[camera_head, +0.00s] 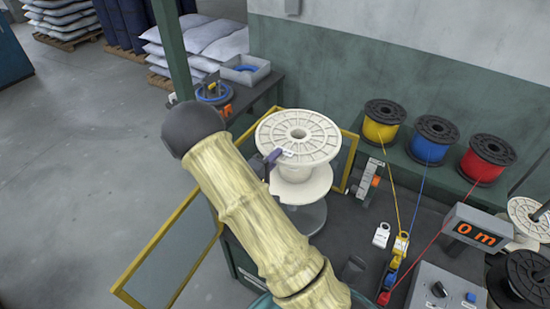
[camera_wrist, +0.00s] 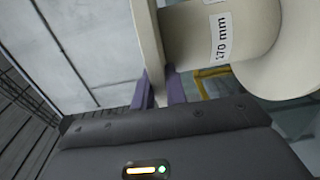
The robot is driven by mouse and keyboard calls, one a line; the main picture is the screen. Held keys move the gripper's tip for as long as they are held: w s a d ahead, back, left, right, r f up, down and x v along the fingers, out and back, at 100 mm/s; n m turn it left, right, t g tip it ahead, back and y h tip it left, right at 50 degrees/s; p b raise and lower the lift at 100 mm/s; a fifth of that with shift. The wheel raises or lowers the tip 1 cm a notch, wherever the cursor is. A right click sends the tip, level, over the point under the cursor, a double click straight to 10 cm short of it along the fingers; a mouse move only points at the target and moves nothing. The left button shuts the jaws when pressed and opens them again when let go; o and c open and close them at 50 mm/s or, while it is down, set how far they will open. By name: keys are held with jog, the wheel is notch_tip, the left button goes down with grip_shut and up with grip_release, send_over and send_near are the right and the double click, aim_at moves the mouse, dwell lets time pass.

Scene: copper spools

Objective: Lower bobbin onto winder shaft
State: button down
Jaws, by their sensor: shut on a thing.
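The bobbin (camera_head: 312,135) is a cream spool with holed flanges, roughly upright in the middle of the head view. My gripper (camera_head: 271,160) is at its left side with purple fingers. In the wrist view the fingers (camera_wrist: 159,84) are shut on the rim of one flange (camera_wrist: 148,38). The bobbin's barrel (camera_wrist: 190,35) there carries a "170 mm" label. A grey round plate (camera_head: 309,216) of the winder shows below the bobbin. The shaft is hidden, and I cannot tell whether the bobbin touches the plate or is around the shaft.
Yellow-edged guard panels (camera_head: 165,245) stand around the winder. Yellow (camera_head: 381,131), blue (camera_head: 430,150) and red (camera_head: 483,168) wire spools sit on a ledge at right, their wires running forward. A "0 m" display (camera_head: 475,230) and control box (camera_head: 440,292) stand at front right.

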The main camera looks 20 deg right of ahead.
jog(key=shift+w+f+b, duration=0.15)
jog(key=shift+f+b, duration=3.65)
jog(key=shift+f, duration=0.05)
jog(key=shift+f+b, duration=0.8)
jog(key=shift+b, duration=0.1)
jog(key=shift+d+f+b, duration=0.1)
jog(key=shift+f+b, duration=0.5)
jog(key=shift+f, duration=0.05)
jog(key=shift+f+b, duration=0.55)
notch_tip(320, 180, down, 4)
jog(key=b, duration=0.4)
jog(key=shift+f, duration=0.1)
jog(key=shift+f+b, duration=2.05)
jog(key=shift+b, duration=0.05)
jog(key=shift+f+b, duration=0.35)
jog(key=shift+b, duration=0.3)
